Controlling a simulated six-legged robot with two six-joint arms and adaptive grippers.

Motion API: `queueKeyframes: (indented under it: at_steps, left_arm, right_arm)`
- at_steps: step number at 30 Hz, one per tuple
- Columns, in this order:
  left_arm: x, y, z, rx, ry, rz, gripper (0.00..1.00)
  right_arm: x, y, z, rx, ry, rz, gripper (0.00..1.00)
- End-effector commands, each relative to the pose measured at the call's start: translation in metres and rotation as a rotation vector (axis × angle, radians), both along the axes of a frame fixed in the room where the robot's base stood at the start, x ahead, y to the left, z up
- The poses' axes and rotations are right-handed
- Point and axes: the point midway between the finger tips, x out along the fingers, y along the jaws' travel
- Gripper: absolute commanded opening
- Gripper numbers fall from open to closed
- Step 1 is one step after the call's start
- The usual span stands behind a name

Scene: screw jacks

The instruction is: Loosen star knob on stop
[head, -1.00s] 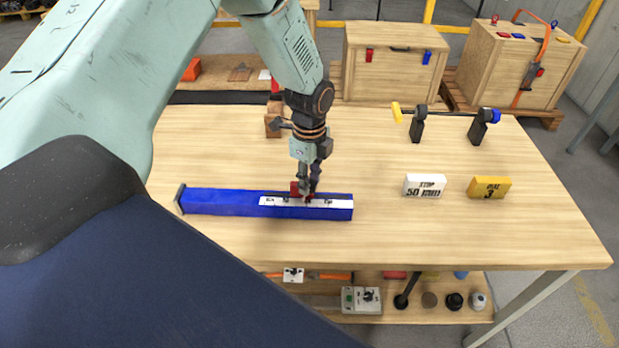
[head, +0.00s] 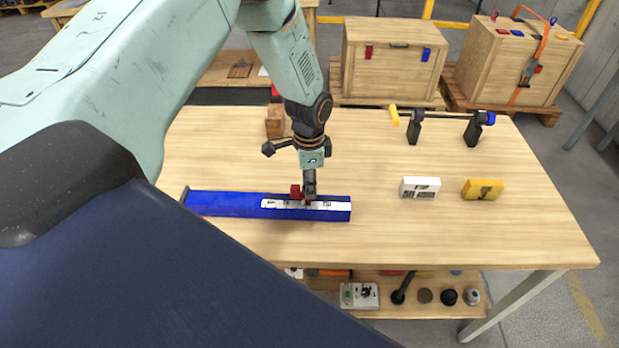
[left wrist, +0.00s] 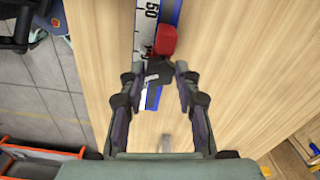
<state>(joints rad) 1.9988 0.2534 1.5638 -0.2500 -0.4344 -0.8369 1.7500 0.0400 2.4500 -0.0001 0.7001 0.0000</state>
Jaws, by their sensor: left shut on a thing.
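A blue rail (head: 230,204) with a white scale strip (head: 330,206) lies along the front of the wooden table. A red stop (head: 295,191) sits on the rail; it also shows in the left wrist view (left wrist: 165,41), near the printed 50. My left gripper (head: 308,199) points down at the rail, right beside the red stop. In the left wrist view its fingers (left wrist: 160,73) close from both sides on the dark star knob (left wrist: 157,71) next to the red block. The fingers hide part of the knob. My right gripper is not in view.
A white block (head: 420,188) and a yellow block (head: 483,190) lie to the right. Behind them a bar (head: 445,115) rests on two black stands. A wooden block (head: 274,122) stands behind the arm. The table between rail and white block is clear.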

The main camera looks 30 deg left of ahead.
Motion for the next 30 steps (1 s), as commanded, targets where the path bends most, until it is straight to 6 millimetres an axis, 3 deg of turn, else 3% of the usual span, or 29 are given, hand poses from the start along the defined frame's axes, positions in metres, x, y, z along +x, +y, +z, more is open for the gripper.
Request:
queueKeyframes:
  at_steps: [12,29,30]
  left_arm:
    - [-0.0008,0.0003,-0.0008,0.0,0.001,0.187,0.01]
    - [-0.0009,0.0003,-0.0013,0.0,0.001,0.213,0.01]
    - [-0.0009,0.0003,-0.0013,0.0,0.001,0.213,0.35]
  right_arm:
    - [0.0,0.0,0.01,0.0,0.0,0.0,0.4]
    - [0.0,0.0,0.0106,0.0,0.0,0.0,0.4]
    - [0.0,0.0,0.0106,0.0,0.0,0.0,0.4]
